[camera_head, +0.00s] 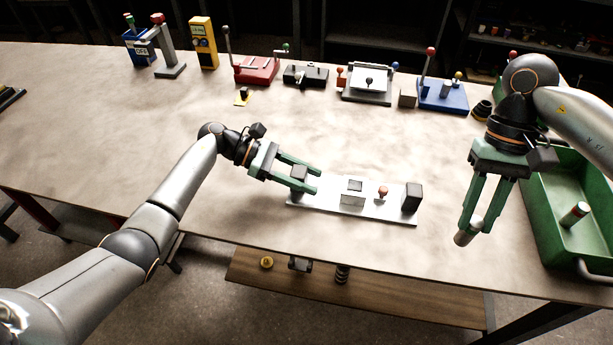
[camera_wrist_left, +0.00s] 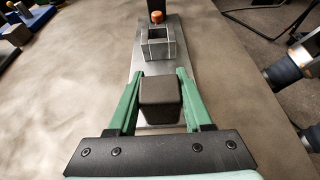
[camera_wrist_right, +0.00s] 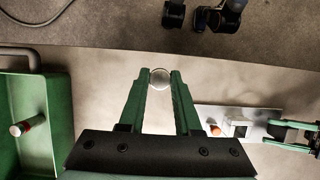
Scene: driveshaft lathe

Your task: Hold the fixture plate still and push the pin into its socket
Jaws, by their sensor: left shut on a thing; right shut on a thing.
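The fixture plate (camera_head: 385,216) is a flat silver strip lying near the table's front edge. It carries a square hollow metal socket block (camera_head: 352,199), an orange-red knob (camera_head: 383,191) and a dark block (camera_head: 412,197) at its right end. My left gripper (camera_head: 312,182) is shut on the dark block at the plate's left end (camera_wrist_left: 160,98). My right gripper (camera_head: 474,231) is shut on a silver cylindrical pin (camera_head: 462,239), right of the plate and apart from it. The pin's round end shows between the fingertips in the right wrist view (camera_wrist_right: 160,79).
A green tray (camera_head: 541,213) at the right holds another silver pin with a red band (camera_head: 574,214). Several devices, including a red one (camera_head: 256,70) and a blue one (camera_head: 443,96), line the table's back. The middle of the table is clear.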

